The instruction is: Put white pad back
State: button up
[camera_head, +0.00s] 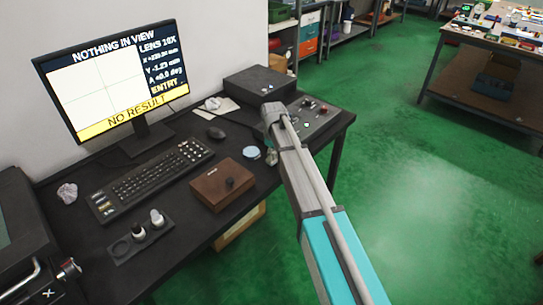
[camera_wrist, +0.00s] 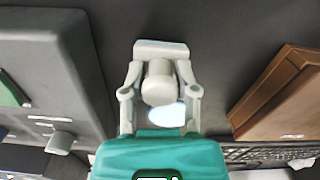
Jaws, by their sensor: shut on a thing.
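In the wrist view my gripper (camera_wrist: 160,85) is shut on a pale, rounded cylindrical piece, which looks like the white pad (camera_wrist: 158,82). The piece is between the fingers, over the dark table. A small dark holder (camera_head: 125,256) lies at the table's front left. It has an empty round seat at its left end and two pale knobbed pieces (camera_head: 157,217) standing in the others.
A brown box (camera_head: 208,190) and a pale blue disc (camera_head: 251,152) lie left of my arm. A keyboard (camera_head: 150,180), mouse (camera_head: 216,133) and monitor (camera_head: 115,85) stand farther left. A dark box (camera_head: 262,86) and a control panel (camera_head: 318,122) are at the back right.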

jog(key=shift+f, duration=0.1)
jog(key=o, duration=1)
notch_tip(320, 180, up, 12)
jog(key=p, duration=1.2)
dwell(0.7)
jog(key=s+d+m, duration=1.2)
jog(key=s+d, duration=1)
jog(key=s, duration=0.4)
jog(key=shift+d, duration=0.25)
